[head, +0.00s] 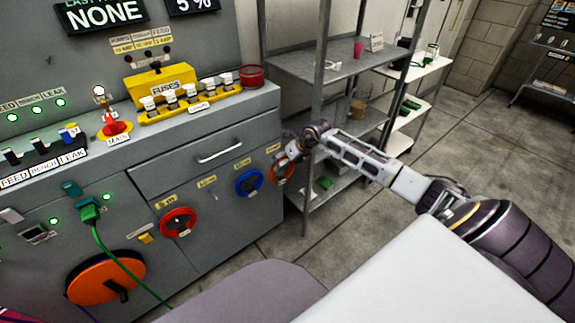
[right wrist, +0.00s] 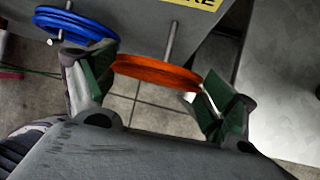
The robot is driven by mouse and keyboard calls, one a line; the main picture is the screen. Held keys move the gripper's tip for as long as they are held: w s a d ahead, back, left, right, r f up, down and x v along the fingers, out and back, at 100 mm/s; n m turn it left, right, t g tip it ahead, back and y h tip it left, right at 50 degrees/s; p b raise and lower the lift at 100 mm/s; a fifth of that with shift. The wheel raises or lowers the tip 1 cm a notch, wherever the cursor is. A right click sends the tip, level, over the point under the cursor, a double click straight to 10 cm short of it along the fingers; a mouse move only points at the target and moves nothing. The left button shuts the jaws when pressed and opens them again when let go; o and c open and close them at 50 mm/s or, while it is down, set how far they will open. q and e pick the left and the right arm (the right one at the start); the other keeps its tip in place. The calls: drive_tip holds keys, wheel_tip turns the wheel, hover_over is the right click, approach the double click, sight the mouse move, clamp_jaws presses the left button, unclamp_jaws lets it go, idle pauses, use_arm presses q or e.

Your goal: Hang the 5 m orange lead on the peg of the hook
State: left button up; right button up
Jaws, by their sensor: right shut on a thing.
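The orange lead (right wrist: 155,73) is a flat coiled ring. In the right wrist view it spans between the two green-padded fingers of my right gripper (right wrist: 152,88), which is shut on it. A thin metal peg (right wrist: 172,32) runs down to the coil's upper edge; whether it passes through the ring I cannot tell. In the head view the orange lead (head: 287,173) is at the cabinet front's right end, partly hidden by my right gripper (head: 283,160). My left gripper is out of view.
A blue coil (head: 249,182) hangs left of the orange one and shows in the right wrist view (right wrist: 75,24). A red coil (head: 178,224) is further left on the grey cabinet (head: 215,205). A metal shelf rack (head: 312,90) stands close to the right.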

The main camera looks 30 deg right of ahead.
drive_tip(key=shift+w+b, duration=0.45)
drive_tip(key=shift+w, duration=0.35)
drive_tip(key=shift+w+a+f+b, duration=0.1)
drive_tip(key=shift+w+b, duration=0.2)
drive_tip(key=shift+w, duration=0.15)
drive_tip(key=shift+w+f, duration=0.2)
drive_tip(key=shift+f, duration=0.05)
drive_tip(key=shift+w+f+b, duration=0.15)
drive_tip(key=shift+w+b, duration=0.1)
drive_tip(key=shift+b, duration=0.05)
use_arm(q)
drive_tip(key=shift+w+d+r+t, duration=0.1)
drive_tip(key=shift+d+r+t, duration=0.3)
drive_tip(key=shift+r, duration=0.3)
use_arm(e)
drive_tip(key=shift+f, duration=0.15)
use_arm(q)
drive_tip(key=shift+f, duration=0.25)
use_arm(e)
drive_tip(key=shift+w, duration=0.15)
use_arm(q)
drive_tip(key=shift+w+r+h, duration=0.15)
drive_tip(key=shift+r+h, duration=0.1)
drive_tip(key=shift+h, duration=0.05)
use_arm(e)
drive_tip(key=o, duration=1.5)
drive_tip(key=shift+f, duration=0.1)
drive_tip(key=shift+c, duration=0.2)
